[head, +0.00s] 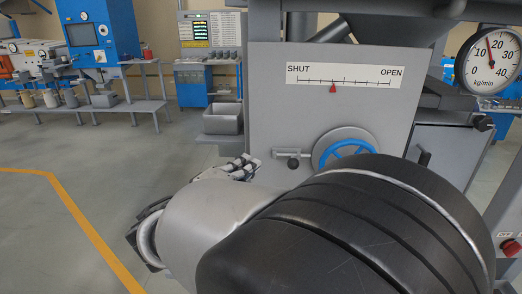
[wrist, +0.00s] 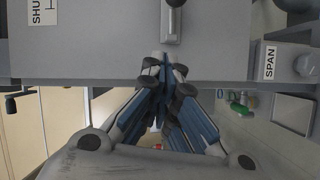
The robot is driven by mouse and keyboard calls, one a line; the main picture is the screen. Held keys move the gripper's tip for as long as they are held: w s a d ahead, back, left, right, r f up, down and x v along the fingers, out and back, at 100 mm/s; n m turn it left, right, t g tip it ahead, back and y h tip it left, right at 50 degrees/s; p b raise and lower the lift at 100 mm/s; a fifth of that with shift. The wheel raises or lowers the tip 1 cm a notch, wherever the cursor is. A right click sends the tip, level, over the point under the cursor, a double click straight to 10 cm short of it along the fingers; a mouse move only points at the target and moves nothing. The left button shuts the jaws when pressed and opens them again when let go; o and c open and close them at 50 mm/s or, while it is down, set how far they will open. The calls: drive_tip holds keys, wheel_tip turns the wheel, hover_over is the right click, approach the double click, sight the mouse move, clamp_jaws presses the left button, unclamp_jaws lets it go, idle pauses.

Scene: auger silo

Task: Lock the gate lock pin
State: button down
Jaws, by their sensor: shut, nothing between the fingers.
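The gate lock pin (head: 293,163) is a small grey fitting with a dark round knob, on the grey panel just left of the blue handwheel (head: 347,151). In the wrist view the lock pin (wrist: 171,25) shows at the top centre, with its dark knob at the top edge. My gripper (head: 250,163) is shut and empty, left of the pin in the head view. In the wrist view my gripper's fingertips (wrist: 166,62) point at the pin's near end; I cannot tell whether they touch it. My arm hides the lower part of the handwheel.
A SHUT–OPEN scale (head: 345,76) has its red pointer a little left of the middle. A kg/min dial (head: 488,58) is at upper right. A grey bin (head: 222,118) sits left of the panel. A SPAN label (wrist: 270,62) is at right. The floor at left is clear.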

drive_tip(key=shift+v, duration=2.45)
drive_tip(key=s+d+f+m+g+h, duration=0.1)
drive_tip(key=s+d+m+g, duration=0.15)
drive_tip(key=d, duration=0.45)
drive_tip(key=s+d+f+m+g, duration=0.1)
drive_tip(key=s+d+f+g, duration=0.2)
drive_tip(key=d, duration=0.4)
drive_tip(key=s+d+m+g+h, duration=0.1)
drive_tip(key=s+d+m+g, duration=0.2)
drive_tip(key=d, duration=0.4)
drive_tip(key=s+d+f+g+y, duration=0.4)
drive_tip(key=s+d, duration=0.1)
drive_tip(key=s, duration=0.4)
drive_tip(key=s+a+f+m+t+y, duration=0.1)
drive_tip(key=s+a+m+y, duration=0.3)
drive_tip(key=s, duration=0.3)
drive_tip(key=shift+a+f+y, duration=0.25)
drive_tip(key=shift+f+y, duration=0.1)
drive_tip(key=shift+y, duration=0.55)
drive_tip(key=shift+s+t, duration=0.1)
drive_tip(key=shift+t, duration=0.15)
